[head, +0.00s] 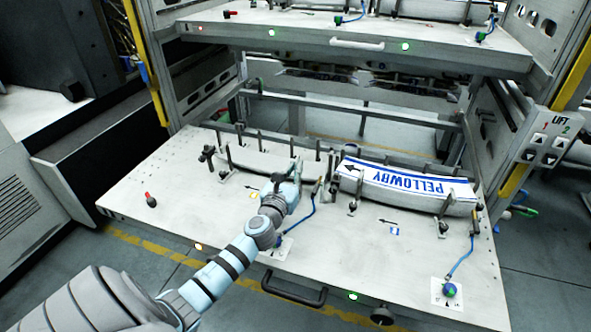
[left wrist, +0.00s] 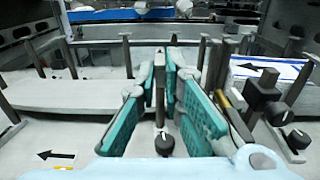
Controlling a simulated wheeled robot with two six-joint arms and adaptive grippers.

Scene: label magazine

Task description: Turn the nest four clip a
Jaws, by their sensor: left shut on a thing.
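My left gripper (head: 284,184) reaches over the lower shelf at its left nest. In the left wrist view its teal fingers (left wrist: 168,85) are shut on a clip (left wrist: 160,82), an upright grey post with a round black knob (left wrist: 164,143) at its foot. The fingers hide part of the clip, and its turn angle is hard to tell. Another clip (head: 225,174) stands to the left along the front of the same plain white stack (head: 260,160). My right gripper is not in view.
A stack of PELLOWBY labels (head: 405,186) lies in the right nest, with clips (head: 353,203) along its front. A blue cable (head: 302,220) runs close to my gripper's right. An upper shelf (head: 300,30) hangs above.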

